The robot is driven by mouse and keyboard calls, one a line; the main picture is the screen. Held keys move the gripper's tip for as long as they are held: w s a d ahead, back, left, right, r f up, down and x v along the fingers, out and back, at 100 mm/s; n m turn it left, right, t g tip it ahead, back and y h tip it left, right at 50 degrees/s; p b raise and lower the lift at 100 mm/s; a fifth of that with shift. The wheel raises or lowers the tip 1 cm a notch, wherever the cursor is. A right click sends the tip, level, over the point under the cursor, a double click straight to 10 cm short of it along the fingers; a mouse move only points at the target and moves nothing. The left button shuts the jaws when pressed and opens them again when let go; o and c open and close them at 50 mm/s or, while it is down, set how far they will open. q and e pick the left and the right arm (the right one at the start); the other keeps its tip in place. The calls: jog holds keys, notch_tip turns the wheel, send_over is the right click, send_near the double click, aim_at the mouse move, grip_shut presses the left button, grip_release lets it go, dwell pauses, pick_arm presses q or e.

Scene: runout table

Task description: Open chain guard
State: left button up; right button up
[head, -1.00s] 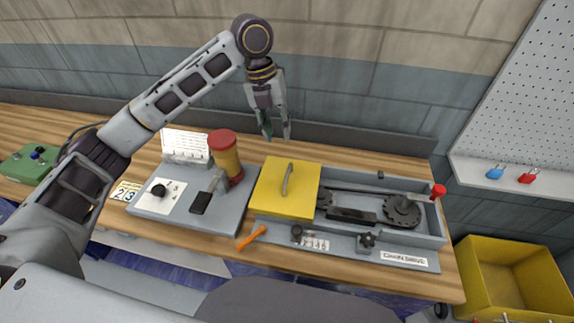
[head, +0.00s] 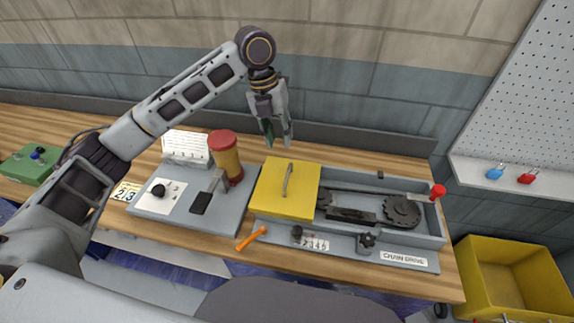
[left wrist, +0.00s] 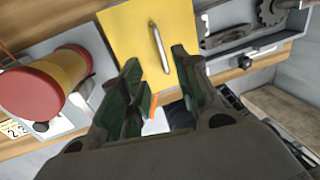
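The yellow chain guard (head: 286,189) lies closed over the left part of the grey chain drive housing (head: 432,240). A metal bar handle (head: 287,179) stands on its top. The guard also shows in the left wrist view (left wrist: 136,38), with its handle (left wrist: 160,47) between and beyond the fingers. My left gripper (head: 278,141) hangs pointing down above and behind the guard, apart from it. Its fingers (left wrist: 160,92) are spread with nothing between them. My right gripper is not in view.
Sprockets (head: 402,211) and a chain lie exposed right of the guard. A red and yellow beacon-like cylinder (head: 226,157) stands close at left. An orange tool (head: 251,238) lies in front. A yellow bin (head: 513,275) is at right. The back strip of the table is clear.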

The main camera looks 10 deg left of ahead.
pick_arm(q)
jog(key=f, duration=0.4)
jog(key=d+f, duration=0.1)
jog(key=f, duration=0.2)
jog(key=d+f+p, duration=0.1)
jog(key=f, duration=0.3)
jog(key=shift+d+f, duration=0.15)
jog(key=shift+f, duration=0.15)
grip_shut()
